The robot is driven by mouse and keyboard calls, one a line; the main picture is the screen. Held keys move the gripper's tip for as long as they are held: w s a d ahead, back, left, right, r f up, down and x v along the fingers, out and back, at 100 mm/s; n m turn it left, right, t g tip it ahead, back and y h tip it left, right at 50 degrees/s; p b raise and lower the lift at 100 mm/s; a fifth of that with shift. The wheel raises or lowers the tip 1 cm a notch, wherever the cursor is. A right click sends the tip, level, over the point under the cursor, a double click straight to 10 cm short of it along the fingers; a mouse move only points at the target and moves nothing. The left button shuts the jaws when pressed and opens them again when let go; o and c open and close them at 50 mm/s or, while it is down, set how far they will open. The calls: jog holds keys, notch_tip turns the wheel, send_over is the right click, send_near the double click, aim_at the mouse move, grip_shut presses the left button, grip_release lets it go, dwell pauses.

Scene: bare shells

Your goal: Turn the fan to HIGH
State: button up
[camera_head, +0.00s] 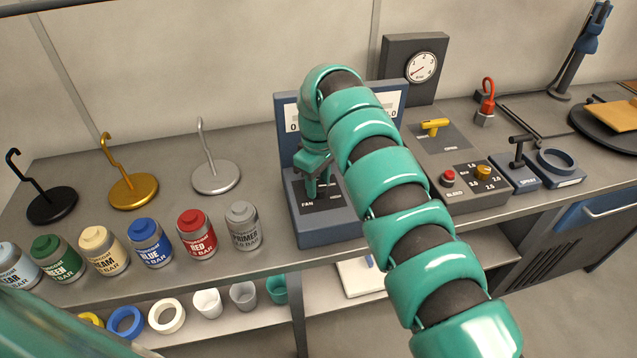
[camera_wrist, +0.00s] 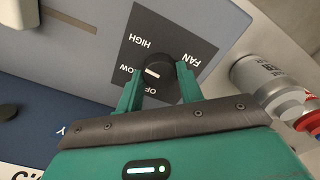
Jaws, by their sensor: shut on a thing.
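The fan knob (camera_wrist: 157,74) is a round black dial with a short white line, on a dark square plate (camera_wrist: 145,30). The plate carries the labels FAN, HIGH, LOW and OFF. The white line lies roughly level with LOW, but I cannot tell its exact setting. My gripper (camera_wrist: 160,85) is shut on the knob, with one green finger on each side. In the head view, my gripper (camera_head: 318,185) reaches down onto the plate of the blue-grey console (camera_head: 330,236), hiding the knob.
Several paint cans, including the grey PRIMER can (camera_head: 243,227), stand left of the console. To its right are a BLEED box (camera_head: 470,190) with a red button and a yellow knob, and a yellow-handled valve panel (camera_head: 437,136). A round gauge (camera_head: 420,67) stands behind.

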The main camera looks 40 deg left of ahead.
aim_at(318, 186)
jog(key=m+b, duration=0.1)
jog(key=m, duration=0.3)
jog(key=shift+m, duration=0.3)
jog(key=shift+r, duration=0.1)
dwell(0.4)
jog(key=o, duration=1)
notch_tip(318, 186, up, 17)
jog(key=p, duration=1.2)
jog(key=shift+r+p, duration=0.15)
jog(key=shift+p, duration=0.25)
